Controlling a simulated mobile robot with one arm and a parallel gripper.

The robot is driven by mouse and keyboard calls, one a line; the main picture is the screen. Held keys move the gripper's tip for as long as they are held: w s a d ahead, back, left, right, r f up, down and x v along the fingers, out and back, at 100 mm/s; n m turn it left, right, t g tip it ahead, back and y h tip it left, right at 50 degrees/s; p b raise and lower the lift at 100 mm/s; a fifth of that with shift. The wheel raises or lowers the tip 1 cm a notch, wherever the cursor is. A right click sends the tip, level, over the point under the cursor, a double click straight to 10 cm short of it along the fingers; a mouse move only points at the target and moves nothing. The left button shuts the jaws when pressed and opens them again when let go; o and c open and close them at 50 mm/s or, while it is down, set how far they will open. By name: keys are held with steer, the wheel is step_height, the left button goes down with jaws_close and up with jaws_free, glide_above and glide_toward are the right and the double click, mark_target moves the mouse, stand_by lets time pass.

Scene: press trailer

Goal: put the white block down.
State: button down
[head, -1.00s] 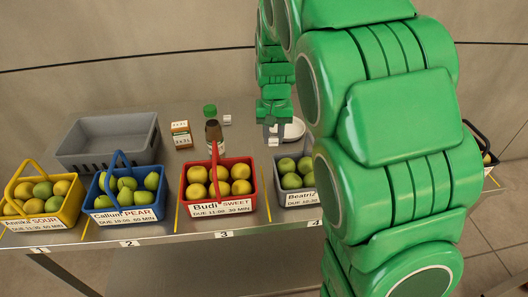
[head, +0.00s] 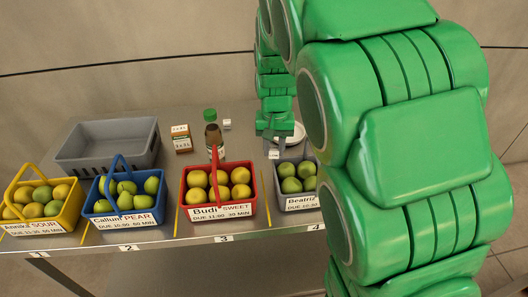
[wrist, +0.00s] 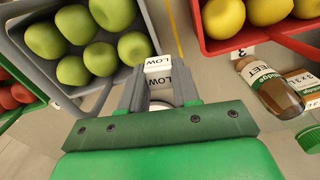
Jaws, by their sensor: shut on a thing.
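The white block (wrist: 158,65), lettered "LOW", is between the fingertips of my gripper (wrist: 153,82) in the wrist view. My gripper is shut on it. The block also shows in the head view (head: 273,154), small, below my gripper (head: 273,144). It is just behind the grey basket of green fruit (head: 279,203), near its back left corner. I cannot tell whether the block touches the tabletop (head: 165,165).
A red basket (head: 184,212) of yellow fruit stands left of the grey one. A white dish (head: 299,136) is behind my gripper. A grey crate (head: 105,150) stands back left.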

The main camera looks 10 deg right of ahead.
steer(key=w+f, duration=0.2)
steer(key=w, duration=0.1)
steer(key=w+f, duration=0.2)
steer(key=w, duration=0.2)
steer(key=w+f, duration=0.3)
steer(key=shift+w+a, duration=0.4)
steer(key=shift+w+f, duration=0.9)
steer(key=shift+f, duration=0.2)
steer(key=shift+w+a+f, duration=0.1)
steer(key=shift+f, duration=1.4)
steer(key=c, duration=0.8)
jaws_free()
steer(key=shift+f, duration=0.1)
